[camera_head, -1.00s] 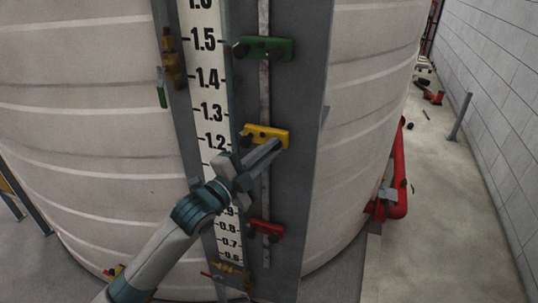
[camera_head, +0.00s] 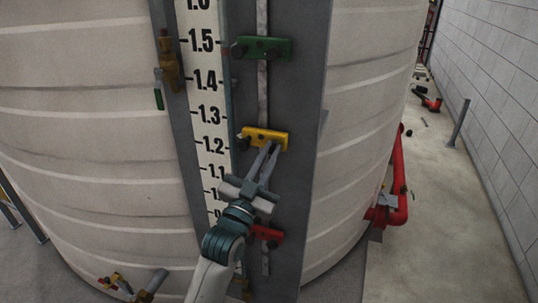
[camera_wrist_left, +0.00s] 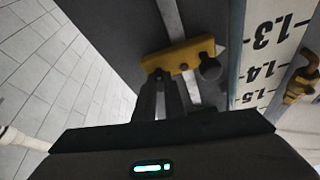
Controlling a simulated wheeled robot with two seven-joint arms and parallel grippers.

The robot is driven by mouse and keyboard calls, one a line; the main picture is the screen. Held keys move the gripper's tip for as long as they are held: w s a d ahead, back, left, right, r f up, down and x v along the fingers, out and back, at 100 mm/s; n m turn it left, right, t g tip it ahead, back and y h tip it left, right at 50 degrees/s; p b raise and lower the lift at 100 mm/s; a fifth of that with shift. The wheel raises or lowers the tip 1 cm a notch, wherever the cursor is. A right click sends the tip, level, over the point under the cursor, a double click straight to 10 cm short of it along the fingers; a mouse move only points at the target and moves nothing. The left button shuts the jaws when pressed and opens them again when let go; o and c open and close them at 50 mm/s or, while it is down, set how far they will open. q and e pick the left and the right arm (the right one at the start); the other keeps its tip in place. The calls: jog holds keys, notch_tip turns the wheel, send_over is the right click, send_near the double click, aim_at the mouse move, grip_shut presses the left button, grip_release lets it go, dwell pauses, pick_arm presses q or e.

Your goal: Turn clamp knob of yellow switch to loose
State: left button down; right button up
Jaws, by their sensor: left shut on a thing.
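The yellow switch (camera_head: 264,136) is a yellow block on the thin vertical rail beside the level scale in the head view. A dark round knob (camera_head: 243,144) sticks out at its left end. In the wrist view the yellow switch (camera_wrist_left: 180,57) is upside down, and that dark knob (camera_wrist_left: 210,69) stands free at the right. My left gripper (camera_head: 271,148) comes from below, with its fingertips at the block's right part. It is shut on the clamp knob there, which the fingers mostly hide. The fingers also show in the wrist view (camera_wrist_left: 166,80). My right gripper is not in view.
A green switch (camera_head: 263,48) sits higher on the rail and a red switch (camera_head: 266,234) lower, partly behind my arm. The scale board (camera_head: 210,125) is just left. The pale tank (camera_head: 90,120) surrounds the panel. Red pipe (camera_head: 397,190) stands right; open floor lies beyond.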

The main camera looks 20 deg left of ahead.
pick_arm(q)
jog(key=shift+d+n+y, duration=0.1)
jog(key=shift+n+y, duration=1.1)
jog(key=shift+n, duration=0.8)
jog(key=c, duration=1.8)
grip_release()
jog(key=shift+c, duration=0.2)
jog(key=shift+s, duration=0.1)
jog(key=b+v, duration=0.7)
jog(key=v, duration=1)
jog(key=shift+f, duration=0.25)
